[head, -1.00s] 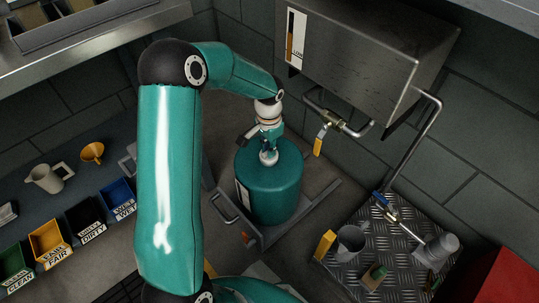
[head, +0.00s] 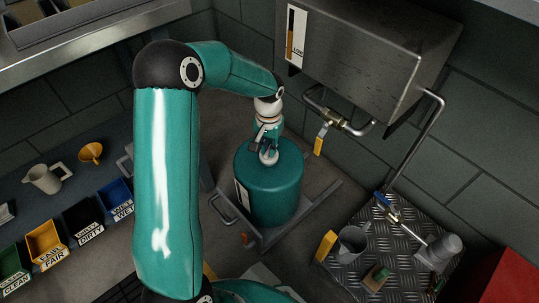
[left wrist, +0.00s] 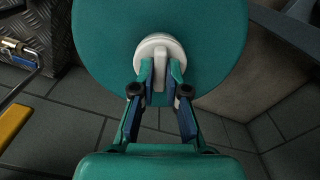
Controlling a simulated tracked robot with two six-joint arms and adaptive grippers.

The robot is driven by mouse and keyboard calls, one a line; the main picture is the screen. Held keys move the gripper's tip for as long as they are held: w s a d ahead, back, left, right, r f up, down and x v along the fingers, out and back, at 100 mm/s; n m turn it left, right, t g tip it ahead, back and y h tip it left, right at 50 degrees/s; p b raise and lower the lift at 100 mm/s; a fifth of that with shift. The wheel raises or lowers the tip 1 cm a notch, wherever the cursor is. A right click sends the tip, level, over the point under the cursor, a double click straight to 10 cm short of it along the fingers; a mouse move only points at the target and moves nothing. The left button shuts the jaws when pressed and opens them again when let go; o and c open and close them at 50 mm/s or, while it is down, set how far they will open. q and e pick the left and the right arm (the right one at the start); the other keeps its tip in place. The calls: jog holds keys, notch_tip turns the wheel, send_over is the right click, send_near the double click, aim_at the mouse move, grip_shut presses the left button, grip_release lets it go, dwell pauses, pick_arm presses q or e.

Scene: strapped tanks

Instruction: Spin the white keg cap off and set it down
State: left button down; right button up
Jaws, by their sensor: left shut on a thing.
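The teal keg (head: 270,190) stands upright on a low frame on the floor. Its white cap (head: 267,157) is on the top, under my left gripper (head: 267,150). In the left wrist view the keg top (left wrist: 215,60) fills the upper middle, and the white cap (left wrist: 160,58) with its raised bar sits between the fingertips. My left gripper (left wrist: 160,80) is shut on the cap's bar, one finger on each side. The cap appears to rest on the keg. My right gripper is not in view.
A steel tank (head: 365,50) with a valve and yellow handle hangs on the wall close behind the keg. Labelled bins (head: 82,222), a pitcher (head: 45,178) and a funnel (head: 91,152) are at left.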

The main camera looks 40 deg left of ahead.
pick_arm(q)
jog(key=shift+n+b, duration=0.4)
jog(key=shift+n, duration=1.8)
jog(key=n+b, duration=0.1)
jog(key=n, duration=0.1)
jog(key=shift+n, duration=0.4)
jog(key=shift+r+n+b, duration=0.1)
jog(key=shift+n+b, duration=0.25)
jog(key=shift+n, duration=0.55)
jog(key=n+b, duration=0.1)
jog(key=n, duration=0.2)
jog(key=shift+n, duration=0.8)
